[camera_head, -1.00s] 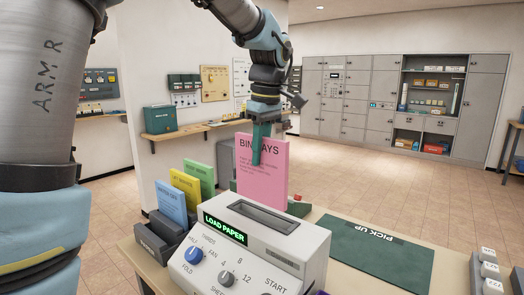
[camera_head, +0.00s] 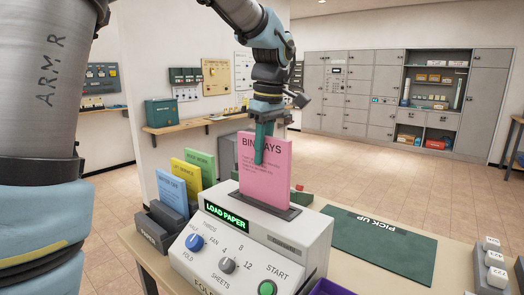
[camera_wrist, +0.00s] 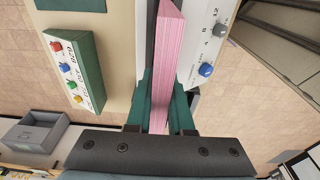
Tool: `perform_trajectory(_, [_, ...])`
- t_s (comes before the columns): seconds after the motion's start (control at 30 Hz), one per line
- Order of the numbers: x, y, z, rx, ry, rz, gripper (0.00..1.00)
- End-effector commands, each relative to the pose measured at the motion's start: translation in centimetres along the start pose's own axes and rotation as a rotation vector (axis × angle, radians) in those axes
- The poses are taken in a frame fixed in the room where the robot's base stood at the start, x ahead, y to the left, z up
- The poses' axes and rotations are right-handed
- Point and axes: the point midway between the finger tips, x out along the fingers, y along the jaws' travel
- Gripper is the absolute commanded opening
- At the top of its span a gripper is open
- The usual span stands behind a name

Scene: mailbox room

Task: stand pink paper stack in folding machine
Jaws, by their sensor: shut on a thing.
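The pink paper stack (camera_head: 264,175) stands upright with its lower edge at the dark top slot of the white folding machine (camera_head: 312,240). The machine's display reads LOAD PAPER. How deep the stack sits in the slot is hard to tell. My gripper (camera_head: 263,150) is shut on the upper part of the stack, with a green finger across its printed front. In the wrist view the stack (camera_wrist: 168,50) runs between the two green fingers of my gripper (camera_wrist: 163,90), and part of the machine (camera_wrist: 200,40) shows beside it.
Blue, yellow and green paper stacks (camera_head: 172,190) stand in a dark rack left of the machine. A green PICK UP mat (camera_head: 385,250) lies clear at right. A panel with coloured knobs (camera_wrist: 72,75) shows in the wrist view. White numbered blocks (camera_head: 493,260) are at far right.

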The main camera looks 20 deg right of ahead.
Motion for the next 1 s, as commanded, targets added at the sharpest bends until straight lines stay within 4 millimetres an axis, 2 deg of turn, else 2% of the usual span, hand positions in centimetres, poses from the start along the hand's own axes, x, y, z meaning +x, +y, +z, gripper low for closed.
perform_trajectory(0.37, [0.3,0.0,0.1,0.000,0.000,0.001,0.00])
perform_trajectory(1.0, [3.8,0.0,0.5,0.001,0.000,0.000,0.00])
